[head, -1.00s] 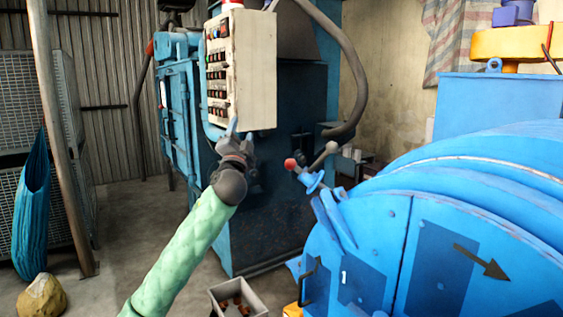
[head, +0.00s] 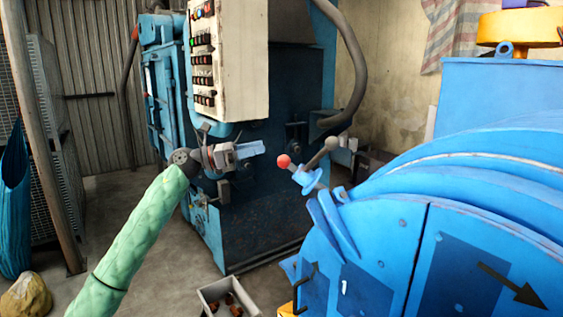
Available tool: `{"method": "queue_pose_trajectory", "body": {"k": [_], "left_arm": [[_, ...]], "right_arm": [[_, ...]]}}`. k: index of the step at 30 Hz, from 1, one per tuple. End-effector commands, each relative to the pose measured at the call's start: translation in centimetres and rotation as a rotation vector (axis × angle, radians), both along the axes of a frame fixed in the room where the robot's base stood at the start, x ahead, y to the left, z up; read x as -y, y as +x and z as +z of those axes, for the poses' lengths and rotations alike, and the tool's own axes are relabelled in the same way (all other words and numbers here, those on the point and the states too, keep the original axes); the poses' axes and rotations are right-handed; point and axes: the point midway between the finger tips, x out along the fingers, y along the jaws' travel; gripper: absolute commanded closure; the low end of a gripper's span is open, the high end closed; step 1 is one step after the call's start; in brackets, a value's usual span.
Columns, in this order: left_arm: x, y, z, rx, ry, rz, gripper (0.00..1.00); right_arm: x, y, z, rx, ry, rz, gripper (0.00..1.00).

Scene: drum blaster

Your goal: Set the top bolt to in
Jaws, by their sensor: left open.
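My left gripper (head: 250,148) comes in on a green-sleeved arm from the lower left. Its light blue fingers point right, in front of the dark blue machine (head: 262,205) and below its control panel. It is open and I see nothing between its fingers. I cannot tell for sure which part is the top bolt. A dark fitting (head: 295,134) sits on the machine's face to the right of the fingers, apart from them in the picture. A lever with a red knob (head: 284,161) stands by the blue drum. My right gripper is not in view.
The cream control panel (head: 236,65) with buttons hangs just above the gripper. The large blue drum (head: 430,240) fills the right side. A small open box (head: 229,296) sits on the floor. A thick hose (head: 352,75) curves down behind.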

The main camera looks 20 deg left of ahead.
Motion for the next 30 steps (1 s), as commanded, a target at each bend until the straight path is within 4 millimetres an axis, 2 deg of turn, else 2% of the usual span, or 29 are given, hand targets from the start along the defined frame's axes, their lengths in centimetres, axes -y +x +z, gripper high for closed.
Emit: {"method": "queue_pose_trajectory", "body": {"k": [3,6,14,20,30], "left_arm": [[0.9,-1.2,-2.1,0.022,0.133,-0.068,0.45],[1.2,-2.0,-3.1,0.044,0.199,-0.113,0.45],[1.9,-2.1,-3.2,0.084,0.229,-0.122,0.45],[3.6,-1.5,-3.1,0.083,0.228,-0.122,0.45],[6.8,-0.3,-3.1,0.083,0.227,-0.122,0.45]], "right_arm": [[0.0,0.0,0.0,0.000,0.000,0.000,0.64],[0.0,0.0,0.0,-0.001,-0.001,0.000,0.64],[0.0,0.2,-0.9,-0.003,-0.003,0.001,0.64],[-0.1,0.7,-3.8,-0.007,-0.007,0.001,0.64],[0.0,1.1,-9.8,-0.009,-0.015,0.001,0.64]]}}
